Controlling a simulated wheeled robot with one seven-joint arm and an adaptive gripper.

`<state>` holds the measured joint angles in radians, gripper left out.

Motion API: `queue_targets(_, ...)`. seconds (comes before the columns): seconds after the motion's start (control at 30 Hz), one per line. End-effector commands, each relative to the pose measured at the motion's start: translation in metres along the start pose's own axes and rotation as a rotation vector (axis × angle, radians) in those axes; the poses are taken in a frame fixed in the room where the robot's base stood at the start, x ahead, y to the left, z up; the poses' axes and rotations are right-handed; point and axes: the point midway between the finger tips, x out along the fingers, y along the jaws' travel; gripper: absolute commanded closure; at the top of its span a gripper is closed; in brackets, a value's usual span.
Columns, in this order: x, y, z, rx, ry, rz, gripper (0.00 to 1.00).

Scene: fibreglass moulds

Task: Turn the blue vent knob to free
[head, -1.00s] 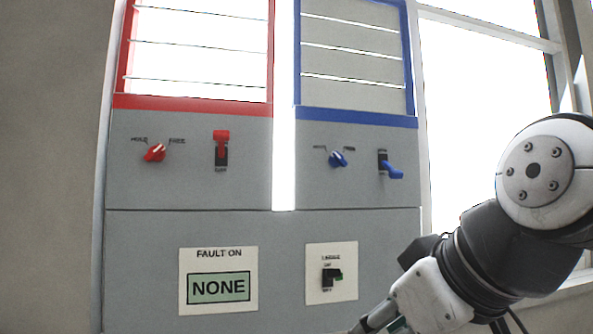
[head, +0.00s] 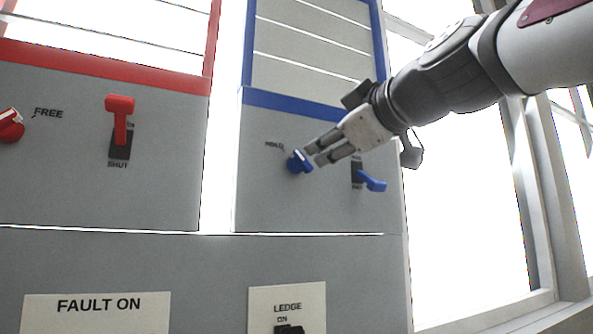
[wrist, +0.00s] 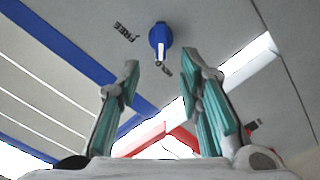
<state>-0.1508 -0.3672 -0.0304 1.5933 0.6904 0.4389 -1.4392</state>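The blue vent knob (head: 298,164) is on the grey panel under the blue-framed louvres, with the HOLD label (head: 274,146) at its upper left. In the wrist view the knob (wrist: 160,37) is ahead, just beyond the fingertips. Its white pointer is turned toward the label beside it, which looks like HOLD; the FREE label (wrist: 125,31) is to the left. My gripper (head: 313,155) reaches in from the right, fingertips close to the knob; contact cannot be told in the head view. In the wrist view my gripper (wrist: 160,78) is open, with nothing between its fingers.
A blue lever (head: 374,183) juts out just right of the knob, below my fingers. At left are a red knob (head: 11,126) and a red lever (head: 120,120). A LEDGE switch (head: 288,329) is below. A bright gap separates the red and blue panels.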

Motion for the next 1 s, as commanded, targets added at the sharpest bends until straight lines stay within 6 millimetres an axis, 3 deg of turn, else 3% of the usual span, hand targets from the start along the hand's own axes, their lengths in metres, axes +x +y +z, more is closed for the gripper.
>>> queue_targets(0.3,0.056,-0.001,-0.001,0.001,-0.002,-0.003,0.67)
queue_targets(0.5,0.078,0.000,-0.001,0.001,-0.001,-0.002,0.67)
queue_targets(0.97,0.087,0.000,0.000,0.000,0.000,0.000,0.67)
queue_targets(1.0,0.087,0.000,0.000,0.001,0.000,0.000,0.76)
